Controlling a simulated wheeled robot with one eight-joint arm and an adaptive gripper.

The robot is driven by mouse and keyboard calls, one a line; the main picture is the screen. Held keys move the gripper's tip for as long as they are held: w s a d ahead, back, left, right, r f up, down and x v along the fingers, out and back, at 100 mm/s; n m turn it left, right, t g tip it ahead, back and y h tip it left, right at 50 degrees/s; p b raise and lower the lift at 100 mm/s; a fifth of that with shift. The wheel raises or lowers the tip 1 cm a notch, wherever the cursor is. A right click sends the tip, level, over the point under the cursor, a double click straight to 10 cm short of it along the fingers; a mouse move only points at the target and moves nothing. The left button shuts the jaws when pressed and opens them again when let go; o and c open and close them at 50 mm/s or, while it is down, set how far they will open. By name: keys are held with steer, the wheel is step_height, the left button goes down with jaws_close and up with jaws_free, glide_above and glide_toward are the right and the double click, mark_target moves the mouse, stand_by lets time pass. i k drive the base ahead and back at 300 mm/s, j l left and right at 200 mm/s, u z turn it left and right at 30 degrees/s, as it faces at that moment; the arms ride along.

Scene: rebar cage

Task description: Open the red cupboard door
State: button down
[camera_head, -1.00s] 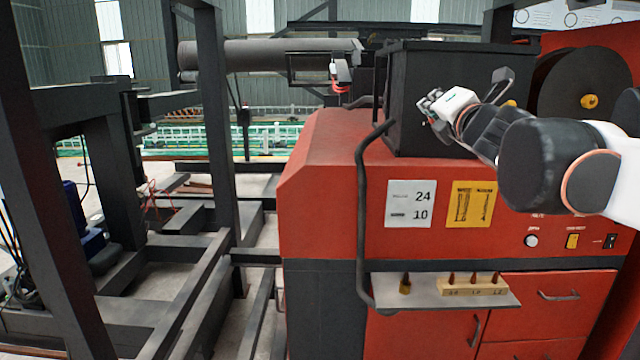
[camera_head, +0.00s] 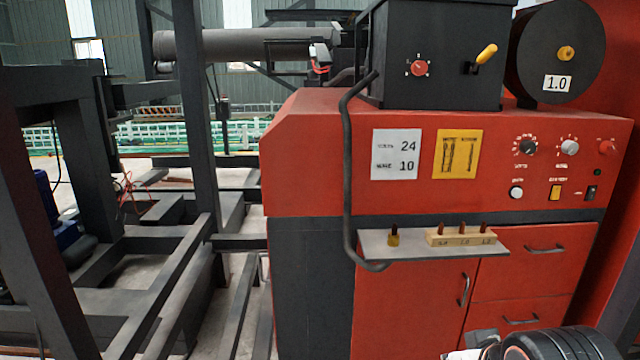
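The red cupboard door (camera_head: 405,305) is on the lower front of the red machine, under the small shelf. It looks shut. Its dark vertical handle (camera_head: 463,289) is near the door's right edge. My gripper (camera_head: 472,350) shows only partly at the bottom edge of the view, below the handle and apart from it in the picture. Its fingers are mostly cut off, so I cannot tell whether it is open or shut. The lower part of the door is out of view.
A grey shelf (camera_head: 425,245) with a wooden block (camera_head: 461,237) juts out above the door. A bent dark rail (camera_head: 348,170) runs down to its left. Two drawers with handles (camera_head: 545,249) are right of the door. Dark steel frames (camera_head: 200,120) stand left.

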mark_target(417, 310)
steer(key=i+j+z, duration=0.1)
steer(key=j+z, duration=0.25)
steer(key=i+j+z, duration=0.1)
steer(key=j+z, duration=0.65)
